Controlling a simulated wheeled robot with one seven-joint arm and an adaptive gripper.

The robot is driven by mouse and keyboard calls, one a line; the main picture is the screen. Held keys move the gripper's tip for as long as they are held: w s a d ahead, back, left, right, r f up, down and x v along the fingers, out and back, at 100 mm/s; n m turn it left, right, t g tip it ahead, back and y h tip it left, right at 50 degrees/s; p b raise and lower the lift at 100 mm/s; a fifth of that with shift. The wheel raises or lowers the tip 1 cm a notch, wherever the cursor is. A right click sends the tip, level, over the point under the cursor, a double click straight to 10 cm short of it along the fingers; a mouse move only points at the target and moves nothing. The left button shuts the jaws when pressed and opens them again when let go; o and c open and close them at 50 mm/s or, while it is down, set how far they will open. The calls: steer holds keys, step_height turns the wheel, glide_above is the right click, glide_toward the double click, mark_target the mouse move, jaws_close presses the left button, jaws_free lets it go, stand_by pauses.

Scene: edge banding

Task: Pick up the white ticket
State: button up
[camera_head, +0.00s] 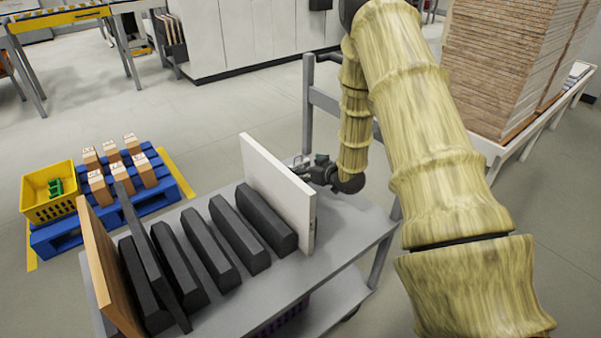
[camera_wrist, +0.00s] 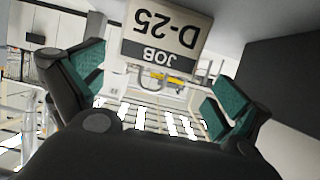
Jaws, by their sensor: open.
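The white ticket (camera_wrist: 165,30) shows in the wrist view at the top centre. It reads "JOB D-25" upside down, with a dark band along its lower edge. My gripper (camera_wrist: 153,85) is open, with green pads on its two fingers. The ticket lies between and ahead of the fingers, and neither finger visibly touches it. In the head view my gripper (camera_head: 312,172) is beside the white panel (camera_head: 275,190) that stands on the grey cart. The ticket cannot be made out in the head view.
The grey cart (camera_head: 345,245) carries dark grey blocks (camera_head: 237,235), a dark board and a brown board (camera_head: 108,265). A blue pallet (camera_head: 75,235) with wooden blocks and a yellow crate (camera_head: 45,205) stand at left. Stacked boards (camera_head: 510,60) stand at the right.

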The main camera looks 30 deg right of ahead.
mark_target(300, 166)
steer(key=shift+b+x, duration=0.35)
steer(key=shift+x, duration=2.35)
steer(key=shift+d+f, duration=0.1)
steer(key=shift+d, duration=0.1)
steer(key=shift+s, duration=0.1)
steer(key=c, duration=0.5)
